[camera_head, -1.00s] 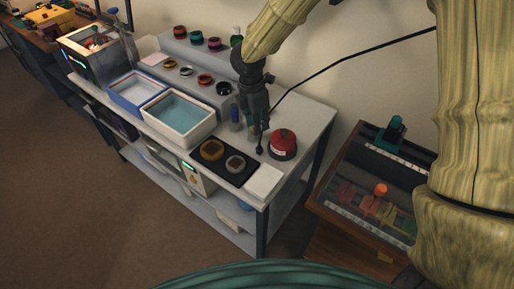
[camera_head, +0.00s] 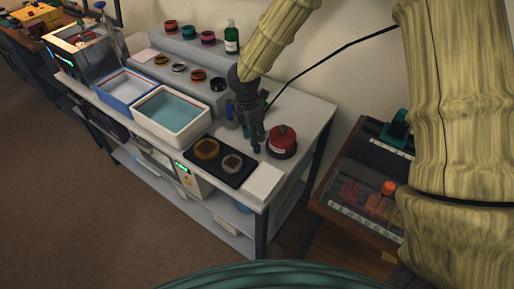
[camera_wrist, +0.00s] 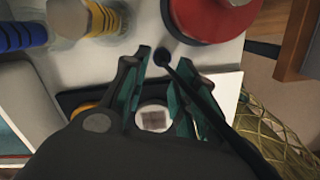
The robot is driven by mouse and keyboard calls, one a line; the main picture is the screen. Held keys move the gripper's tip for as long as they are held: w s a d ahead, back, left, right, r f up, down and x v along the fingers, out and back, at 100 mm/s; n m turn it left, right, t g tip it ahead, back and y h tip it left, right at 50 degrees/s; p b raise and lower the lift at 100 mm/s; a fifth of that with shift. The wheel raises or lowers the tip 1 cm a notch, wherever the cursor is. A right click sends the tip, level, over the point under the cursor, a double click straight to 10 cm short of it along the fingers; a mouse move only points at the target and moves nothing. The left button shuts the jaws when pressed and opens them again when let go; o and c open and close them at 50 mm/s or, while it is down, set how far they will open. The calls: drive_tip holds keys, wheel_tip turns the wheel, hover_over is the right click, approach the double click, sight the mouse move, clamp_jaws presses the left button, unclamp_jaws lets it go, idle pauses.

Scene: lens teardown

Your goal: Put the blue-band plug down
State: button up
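The blue-band plug (camera_wrist: 22,36) shows in the wrist view at the upper left, with blue bands on a pale, metallic body. It stands on the grey bench, left of and apart from my gripper. A blue patch beside my gripper in the head view (camera_head: 229,112) seems to be the same plug, mostly hidden there. In the head view my gripper (camera_head: 254,143) points down over the bench, left of the red round piece.
A yellow-banded plug (camera_wrist: 101,18) stands near the blue one. A red round piece (camera_head: 282,138) is to the right. A black tray (camera_head: 218,171) with two round parts lies in front, beside a white pad (camera_head: 263,181). A water-filled basin (camera_head: 170,111) is left.

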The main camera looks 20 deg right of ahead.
sight(257, 149)
drive_tip(key=shift+d+f+p, duration=0.25)
drive_tip(key=shift+f+p, duration=0.1)
drive_tip(key=shift+f, duration=1.1)
drive_tip(key=shift+d+f+p, duration=0.2)
drive_tip(key=shift+f+p, duration=0.15)
drive_tip(key=shift+f, duration=1.05)
drive_tip(key=c, duration=0.6)
drive_tip(key=shift+r, duration=0.1)
